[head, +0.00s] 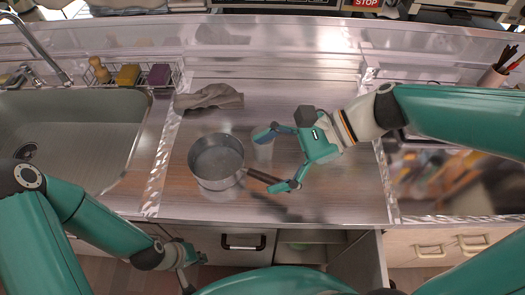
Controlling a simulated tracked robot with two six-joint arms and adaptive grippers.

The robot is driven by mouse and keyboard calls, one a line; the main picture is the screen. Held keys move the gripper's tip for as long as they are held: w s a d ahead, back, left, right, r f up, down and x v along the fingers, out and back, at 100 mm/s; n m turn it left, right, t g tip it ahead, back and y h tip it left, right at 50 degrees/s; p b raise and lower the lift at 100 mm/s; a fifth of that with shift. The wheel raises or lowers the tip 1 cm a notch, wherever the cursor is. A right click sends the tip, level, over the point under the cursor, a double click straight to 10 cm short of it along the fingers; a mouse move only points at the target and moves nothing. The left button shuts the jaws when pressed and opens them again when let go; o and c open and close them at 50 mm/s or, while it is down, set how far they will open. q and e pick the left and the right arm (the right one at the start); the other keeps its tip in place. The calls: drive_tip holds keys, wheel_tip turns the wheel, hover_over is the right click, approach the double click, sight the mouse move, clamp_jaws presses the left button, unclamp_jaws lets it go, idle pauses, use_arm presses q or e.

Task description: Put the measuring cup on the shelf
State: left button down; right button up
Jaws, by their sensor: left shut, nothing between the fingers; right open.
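A grey metal pot-like vessel (217,160) with a dark handle stands upright on the counter. A small pale, see-through cup-like object (263,150) is just right of it, partly hidden by a fingertip; I cannot tell for sure which is the measuring cup. My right gripper (274,160) is open, its fingers spread around the small object's right side, with the lower fingertip by the pot's handle. My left gripper (186,279) is low in front of the cabinets, shut and empty. An open cabinet with a shelf (307,253) is below the counter.
The open cabinet door (360,265) juts out at lower right. A sink (70,130) is at left, with a wire caddy (155,88) of sponges behind. A grey cloth (210,96) lies at the counter's back. The counter's (345,195) front right is clear.

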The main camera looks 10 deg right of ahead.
sight(263, 146)
drive_tip(key=w+d+f+m+t+b, duration=0.2)
drive_tip(key=d+m+t, duration=0.2)
drive_tip(key=d, duration=0.3)
drive_tip(key=w+d+f+m+t+b, duration=0.2)
drive_tip(key=d+m+t, duration=0.1)
drive_tip(key=d+m, duration=0.3)
drive_tip(key=shift+n+h, duration=0.5)
drive_tip(key=b+x, duration=0.1)
drive_tip(key=x, duration=0.4)
drive_tip(key=b+x, duration=0.1)
drive_tip(key=x, duration=0.4)
drive_tip(key=d+b+x, duration=0.1)
drive_tip(key=x, duration=0.4)
drive_tip(key=shift+w+a+f, duration=0.1)
drive_tip(key=shift+w+f, duration=0.2)
drive_tip(key=shift+f, duration=0.1)
drive_tip(key=shift+w+a+f, duration=0.15)
drive_tip(key=shift+w+a, duration=0.15)
drive_tip(key=shift+a, duration=0.05)
use_arm(q)
wheel_tip(263, 146, down, 8)
drive_tip(key=shift+f, duration=0.2)
use_arm(e)
drive_tip(key=c, duration=1.4)
